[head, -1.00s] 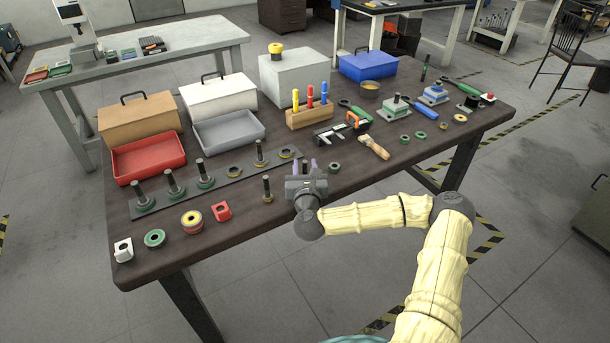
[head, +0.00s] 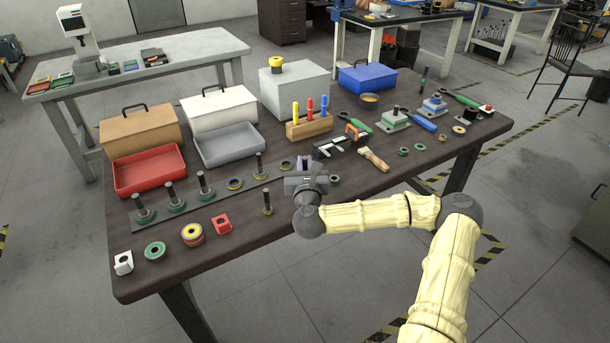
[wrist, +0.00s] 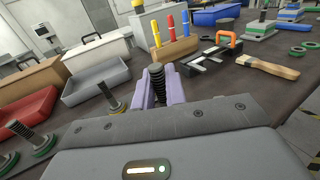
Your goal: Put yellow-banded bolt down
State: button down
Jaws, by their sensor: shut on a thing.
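My gripper (head: 305,165) is over the near middle of the dark table, by the right end of the dark rail (head: 196,193). In the wrist view its purple fingers (wrist: 158,90) are shut on a dark threaded bolt (wrist: 157,74), which stands upright between them. The bolt's lower part and any yellow band on it are hidden. Several other bolts stand on the rail, one with a yellow band (head: 259,169). Another bolt with a yellowish base (head: 267,203) stands on the table left of my gripper.
A black clamp (head: 328,147), a brush (head: 373,159) and a green ring (head: 334,180) lie close to my gripper. A red block (head: 222,224) and rings line the front left. The wooden holder (head: 309,129) stands behind. Bare tabletop lies along the front edge.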

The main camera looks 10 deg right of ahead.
notch_tip(320, 180, up, 4)
jog(key=shift+r, duration=0.1)
jog(key=shift+w, duration=0.1)
dwell(0.6)
